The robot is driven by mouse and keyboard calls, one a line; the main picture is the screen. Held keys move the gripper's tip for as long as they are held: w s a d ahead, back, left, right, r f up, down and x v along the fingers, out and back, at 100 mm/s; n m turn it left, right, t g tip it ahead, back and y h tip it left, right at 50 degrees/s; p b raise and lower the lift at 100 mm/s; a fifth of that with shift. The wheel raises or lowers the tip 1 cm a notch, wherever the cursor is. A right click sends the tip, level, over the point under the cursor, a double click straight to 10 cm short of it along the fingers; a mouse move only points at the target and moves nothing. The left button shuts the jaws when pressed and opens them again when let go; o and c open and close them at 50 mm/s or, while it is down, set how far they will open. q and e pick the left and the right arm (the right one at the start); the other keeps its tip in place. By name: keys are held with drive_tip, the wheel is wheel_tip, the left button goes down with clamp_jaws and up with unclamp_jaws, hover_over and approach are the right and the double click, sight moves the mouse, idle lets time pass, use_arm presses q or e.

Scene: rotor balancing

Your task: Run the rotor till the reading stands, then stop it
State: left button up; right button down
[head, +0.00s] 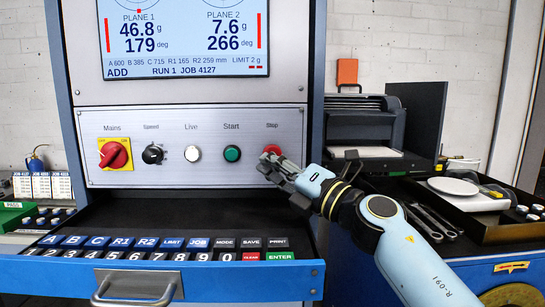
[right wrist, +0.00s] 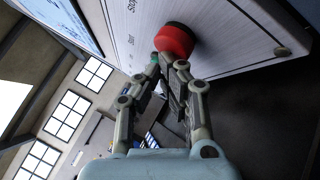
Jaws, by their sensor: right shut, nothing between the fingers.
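The screen (head: 180,35) reads 46.8 g at 179 deg for plane 1 and 7.6 g at 266 deg for plane 2. Below it the switch panel (head: 110,125) carries a white Live button (head: 192,153), a green Start button (head: 232,153) and a red Stop button (head: 271,150). My right gripper (head: 266,163) is shut and empty, with its fingertips at the lower edge of the Stop button. In the right wrist view the red Stop button (right wrist: 174,40) is just beyond the fingertips; I cannot tell whether they touch it. My left gripper is not in view. The rotor is not in view.
A red and yellow Mains switch (head: 114,154) and a black Speed knob (head: 153,154) sit left on the panel. A keyboard shelf (head: 60,272) juts out below. A printer (head: 365,125) and a dark tray (head: 480,232) stand to the right.

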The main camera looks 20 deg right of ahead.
drive_tip(key=shift+s+a+p, duration=0.2)
drive_tip(key=shift+s+p, duration=0.3)
drive_tip(key=shift+s, duration=0.35)
drive_tip(key=s+p, duration=0.1)
drive_tip(key=s, duration=0.1)
drive_tip(key=s+a, duration=0.1)
drive_tip(key=s, duration=0.1)
drive_tip(key=shift+s+a+p, duration=0.2)
drive_tip(key=shift+s+p, duration=0.2)
idle(0.3)
